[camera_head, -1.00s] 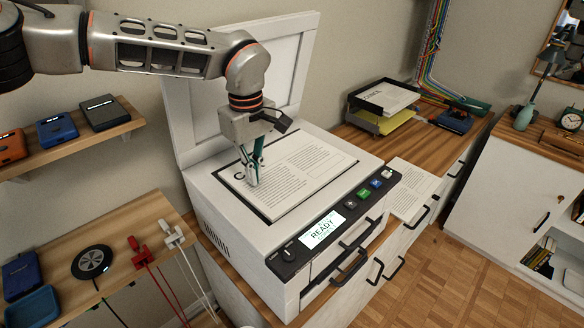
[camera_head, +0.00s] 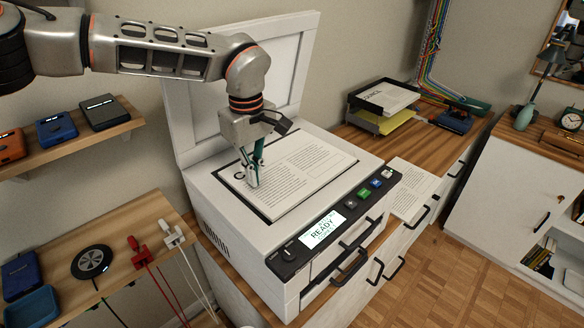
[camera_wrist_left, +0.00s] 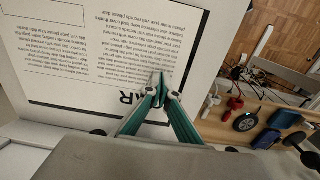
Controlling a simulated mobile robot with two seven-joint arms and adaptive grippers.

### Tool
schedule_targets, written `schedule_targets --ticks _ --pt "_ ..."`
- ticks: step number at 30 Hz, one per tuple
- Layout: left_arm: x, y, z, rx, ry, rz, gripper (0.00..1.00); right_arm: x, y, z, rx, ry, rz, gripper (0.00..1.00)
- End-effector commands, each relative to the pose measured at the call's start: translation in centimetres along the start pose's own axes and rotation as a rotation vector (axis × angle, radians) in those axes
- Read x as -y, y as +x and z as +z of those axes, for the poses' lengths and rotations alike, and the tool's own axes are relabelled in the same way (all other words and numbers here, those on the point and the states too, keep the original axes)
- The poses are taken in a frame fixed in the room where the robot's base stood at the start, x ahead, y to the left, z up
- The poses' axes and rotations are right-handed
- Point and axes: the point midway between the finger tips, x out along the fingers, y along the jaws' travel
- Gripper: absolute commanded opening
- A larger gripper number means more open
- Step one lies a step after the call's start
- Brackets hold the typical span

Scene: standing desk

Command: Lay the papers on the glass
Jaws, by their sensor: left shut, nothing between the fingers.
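A printed paper (camera_head: 297,166) lies flat on the scanner's glass, with a dark strip of the glass (camera_head: 262,210) showing around its edge. The same paper (camera_wrist_left: 90,50) fills much of the left wrist view. My left gripper (camera_head: 252,180) points down at the paper's left part, by its heading. Its fingertips (camera_wrist_left: 163,90) are together with nothing between them, at or just above the sheet; I cannot tell if they touch it. Another printed paper (camera_head: 412,188) lies on the wooden top to the right of the scanner. The scanner's lid (camera_head: 290,65) stands open. My right gripper is not in view.
The scanner's front panel (camera_head: 320,230) has a READY display and several buttons. A black tray (camera_head: 384,108) with papers stands on the counter behind. At the left are a shelf (camera_head: 75,142) with small boxes and a lower board with a black disc (camera_head: 91,262) and cables.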

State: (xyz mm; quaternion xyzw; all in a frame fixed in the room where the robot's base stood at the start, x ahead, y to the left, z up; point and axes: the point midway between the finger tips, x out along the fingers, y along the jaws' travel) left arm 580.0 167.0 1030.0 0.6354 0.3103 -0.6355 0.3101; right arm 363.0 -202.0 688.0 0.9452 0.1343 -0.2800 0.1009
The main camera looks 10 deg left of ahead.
Motion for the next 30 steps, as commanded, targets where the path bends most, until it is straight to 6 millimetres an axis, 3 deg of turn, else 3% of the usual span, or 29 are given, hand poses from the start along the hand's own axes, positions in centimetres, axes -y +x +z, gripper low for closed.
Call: schedule_targets --ticks 30 --pt "0.0 1.1 0.0 0.000 0.000 0.000 0.00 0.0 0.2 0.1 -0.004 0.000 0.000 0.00"
